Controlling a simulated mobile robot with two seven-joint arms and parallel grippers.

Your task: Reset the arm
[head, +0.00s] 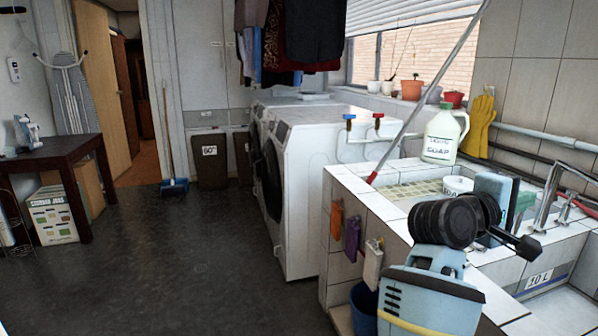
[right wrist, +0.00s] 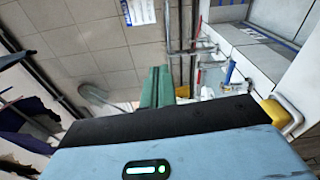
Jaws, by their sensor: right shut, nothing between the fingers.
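My right arm (head: 430,285) comes in at the bottom right of the head view and bends over the tiled sink (head: 400,205). My right gripper (head: 519,203) is above the sink counter, between the white pot and the tap, partly hidden by my wrist. Its green fingers also show in the right wrist view (right wrist: 156,86), close together with nothing between them. My left arm and gripper are not in view.
A soap jug (head: 443,135), yellow gloves (head: 479,126) and a white pot (head: 458,187) are around the sink's back. The metal tap (head: 550,190) stands close right of the gripper. A washing machine (head: 310,175) stands left; the dark floor (head: 170,260) is mostly clear.

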